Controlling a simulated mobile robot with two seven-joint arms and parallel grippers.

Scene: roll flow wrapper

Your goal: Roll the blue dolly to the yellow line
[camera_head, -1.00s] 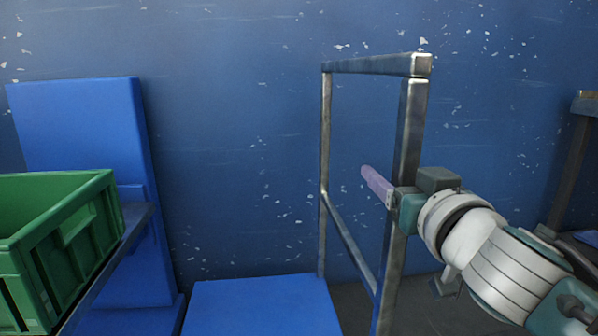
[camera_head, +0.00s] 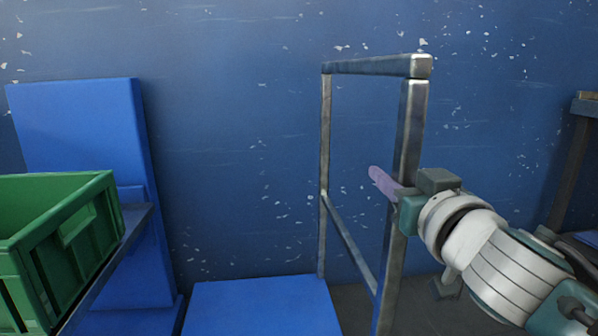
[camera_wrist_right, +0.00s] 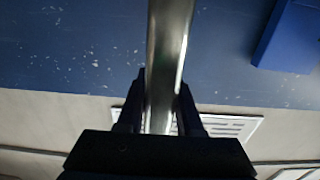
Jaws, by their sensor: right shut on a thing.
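The blue dolly (camera_head: 262,306) shows at the bottom middle of the head view as a flat blue deck. A grey metal handle frame (camera_head: 412,130) stands upright at its right side. My right gripper (camera_head: 385,186) is shut on the near post of this frame, below its top bar. A pale purple finger shows past the post. In the right wrist view, the metal post (camera_wrist_right: 168,50) runs between the two dark fingers of the gripper (camera_wrist_right: 160,100). The dolly's wheels are out of view. The yellow line and my left gripper are not in view.
A green crate (camera_head: 88,228) sits on a dark ledge (camera_head: 130,240) at the left. A blue upright panel (camera_head: 75,110) stands behind it. A dark metal frame (camera_head: 572,160) is at the right edge. A scuffed blue wall (camera_head: 230,140) closes off the back.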

